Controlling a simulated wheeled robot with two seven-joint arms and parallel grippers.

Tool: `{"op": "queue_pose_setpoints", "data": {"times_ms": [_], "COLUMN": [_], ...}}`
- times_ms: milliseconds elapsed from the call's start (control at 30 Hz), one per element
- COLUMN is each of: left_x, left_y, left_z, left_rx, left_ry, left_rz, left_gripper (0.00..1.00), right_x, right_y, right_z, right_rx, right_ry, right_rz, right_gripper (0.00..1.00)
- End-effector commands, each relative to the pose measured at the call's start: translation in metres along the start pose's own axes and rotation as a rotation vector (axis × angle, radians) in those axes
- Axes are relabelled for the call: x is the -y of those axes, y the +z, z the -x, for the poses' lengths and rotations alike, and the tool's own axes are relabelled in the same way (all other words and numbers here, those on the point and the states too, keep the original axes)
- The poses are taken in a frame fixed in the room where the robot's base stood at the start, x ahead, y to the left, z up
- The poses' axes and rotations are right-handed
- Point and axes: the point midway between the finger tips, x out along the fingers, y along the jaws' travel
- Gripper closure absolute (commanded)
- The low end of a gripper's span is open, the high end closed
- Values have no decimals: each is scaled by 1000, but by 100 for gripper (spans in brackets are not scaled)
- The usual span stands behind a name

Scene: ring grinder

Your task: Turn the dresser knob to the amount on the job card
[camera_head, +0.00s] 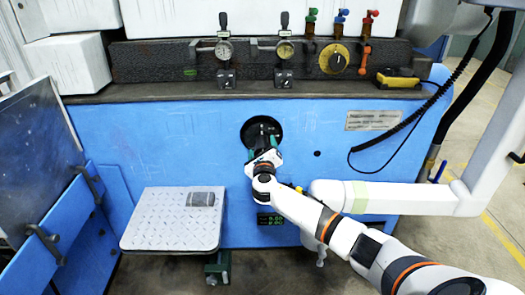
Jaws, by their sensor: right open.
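A round black knob or hub (248,128) sits on the blue front panel of the machine, partly hidden by my right gripper. My right gripper (263,142) is open and points at its middle; I cannot tell whether the fingers touch it. A yellow dial knob (334,59) with a dark centre is on the dark rail above, away from the gripper. A small display (270,219) with green digits, too small to read surely, is below the gripper. A grey label plate (373,120) is on the panel; its text is unreadable, and no job card is clearly recognisable. My left gripper is not in view.
Dial gauges (224,50) and coloured valves (340,22) line the rail. A yellow-black box (398,79) and a coiled black cable (405,128) are at right.

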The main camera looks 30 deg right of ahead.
Motion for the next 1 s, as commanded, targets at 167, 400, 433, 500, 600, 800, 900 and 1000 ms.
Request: {"op": "queue_pose_setpoints", "data": {"times_ms": [167,400,433,500,600,800,900,1000], "left_x": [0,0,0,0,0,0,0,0], "left_y": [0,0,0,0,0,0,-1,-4], "left_z": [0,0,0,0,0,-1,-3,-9], "left_rx": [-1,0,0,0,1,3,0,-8], "left_ry": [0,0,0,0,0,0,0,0], "left_rz": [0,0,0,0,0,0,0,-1], "left_gripper": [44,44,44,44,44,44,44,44], "right_x": [0,0,0,0,0,0,0,0], "right_y": [0,0,0,0,0,0,0,0], "right_z": [0,0,0,0,0,0,0,0], "right_rx": [0,0,0,0,0,1,1,1], "right_ry": [0,0,0,0,0,-1,0,0], "right_rz": [0,0,0,0,-5,-54,-105,-176], "right_gripper": [28,65,70,72,72,72,72,72]}}
